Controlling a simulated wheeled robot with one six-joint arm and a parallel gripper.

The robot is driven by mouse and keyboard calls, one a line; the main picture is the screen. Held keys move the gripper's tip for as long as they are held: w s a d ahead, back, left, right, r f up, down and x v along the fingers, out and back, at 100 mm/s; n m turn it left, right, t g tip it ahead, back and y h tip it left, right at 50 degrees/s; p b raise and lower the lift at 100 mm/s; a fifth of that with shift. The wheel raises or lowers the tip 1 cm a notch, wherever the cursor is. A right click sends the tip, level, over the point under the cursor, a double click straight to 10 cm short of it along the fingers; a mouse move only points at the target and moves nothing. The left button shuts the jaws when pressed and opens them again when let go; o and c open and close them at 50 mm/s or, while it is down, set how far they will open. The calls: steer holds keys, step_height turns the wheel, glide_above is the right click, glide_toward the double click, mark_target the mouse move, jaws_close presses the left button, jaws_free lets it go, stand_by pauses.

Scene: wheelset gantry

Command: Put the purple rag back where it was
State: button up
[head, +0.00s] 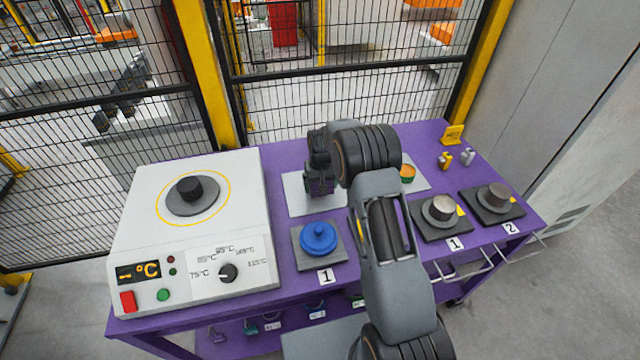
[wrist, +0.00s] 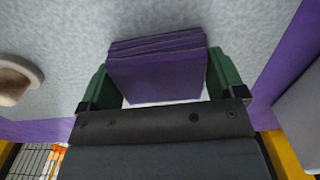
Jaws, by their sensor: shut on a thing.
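The purple rag (wrist: 157,72) is a folded, layered stack in the wrist view. It sits between the two green fingers of my gripper (wrist: 160,82), which is shut on it. In the head view my gripper (head: 319,190) is low over a pale mat (head: 300,200) at the back middle of the purple table. The rag cannot be made out there, hidden by my gripper and arm. The wrist view shows a pale speckled surface (wrist: 250,25) around the rag; I cannot tell whether the rag touches it.
A white heater box (head: 200,215) stands at left, a blue-lidded item (head: 319,237) in front of the mat. Right of my arm are an orange-topped bowl (head: 407,173) and two grey-knobbed plates (head: 441,210), (head: 493,199). A mesh fence (head: 340,90) runs behind.

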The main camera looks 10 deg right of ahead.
steer(key=shift+f, duration=0.15)
steer(key=o, duration=0.6)
steer(key=s+r+t, duration=0.1)
steer(key=s+r, duration=0.2)
steer(key=r, duration=0.6)
steer(key=s+r, duration=0.4)
steer(key=r, duration=0.6)
steer(key=s+t, duration=0.1)
steer(key=s, duration=0.6)
steer(key=s+t, duration=0.1)
steer(key=s, duration=0.7)
steer(key=s+r, duration=0.1)
steer(key=s, duration=0.6)
steer(key=shift+s+a+r+t+b, duration=0.1)
steer(key=shift+s+a+t+b, duration=0.2)
steer(key=shift+t+b, duration=0.1)
